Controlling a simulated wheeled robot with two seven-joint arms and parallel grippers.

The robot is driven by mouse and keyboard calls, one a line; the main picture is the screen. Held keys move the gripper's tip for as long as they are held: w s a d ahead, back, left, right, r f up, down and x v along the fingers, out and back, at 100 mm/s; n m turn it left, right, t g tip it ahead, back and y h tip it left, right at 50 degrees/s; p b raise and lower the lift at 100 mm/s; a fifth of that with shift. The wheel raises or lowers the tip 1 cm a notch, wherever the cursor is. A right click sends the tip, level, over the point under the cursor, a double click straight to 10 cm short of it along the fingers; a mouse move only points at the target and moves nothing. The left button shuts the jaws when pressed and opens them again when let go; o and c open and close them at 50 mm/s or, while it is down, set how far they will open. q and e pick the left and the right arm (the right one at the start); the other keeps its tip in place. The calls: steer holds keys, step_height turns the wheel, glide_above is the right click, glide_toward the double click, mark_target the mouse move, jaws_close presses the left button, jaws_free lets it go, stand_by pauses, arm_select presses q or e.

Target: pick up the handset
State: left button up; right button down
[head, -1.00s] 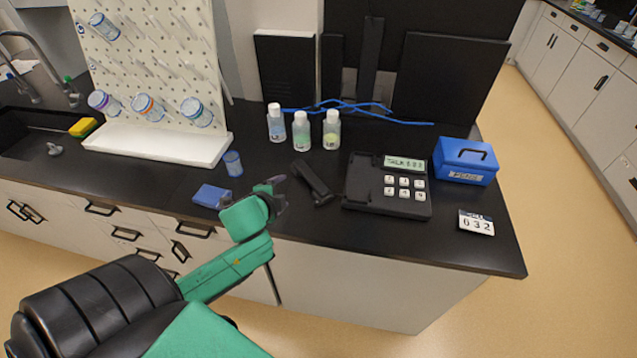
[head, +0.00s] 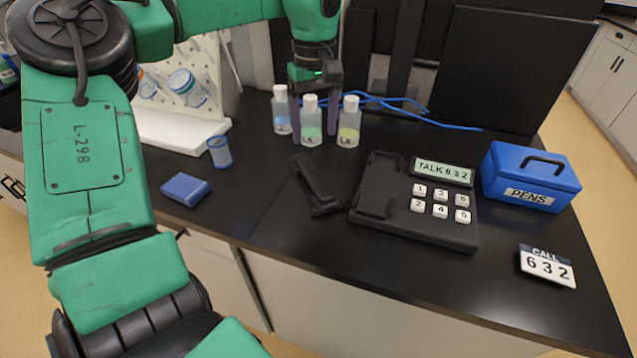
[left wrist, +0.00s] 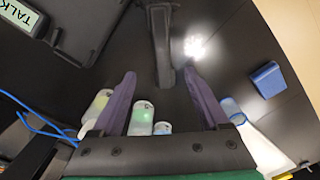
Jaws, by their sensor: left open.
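The black handset (head: 316,184) lies on the dark counter, left of the black phone base (head: 381,190), whose display reads TALK 632. In the left wrist view the handset (left wrist: 160,40) runs away from my gripper, its near end in line with the gap between the fingertips. My left gripper (head: 316,138) is open and points down, behind the handset in the head view, near the bottles. Its two purple fingers show apart in the left wrist view (left wrist: 160,74), with nothing held. My right gripper is not in view.
Small bottles, including a green one (head: 311,122) and a yellow one (head: 348,122), stand close by the left fingers. A blue pens box (head: 530,177) and a card reading CALL 632 (head: 547,266) are right.

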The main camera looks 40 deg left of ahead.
mark_target(313, 173)
arm_select(q)
steer(key=f+p, duration=0.1)
steer(key=f, duration=0.7)
steer(key=f+p, duration=0.1)
steer(key=f, duration=0.3)
steer(key=shift+s+a+f+p, duration=0.15)
steer(key=shift+a+f+p, duration=0.15)
steer(key=shift+a, duration=0.1)
steer(key=shift+f, duration=0.15)
jaws_close()
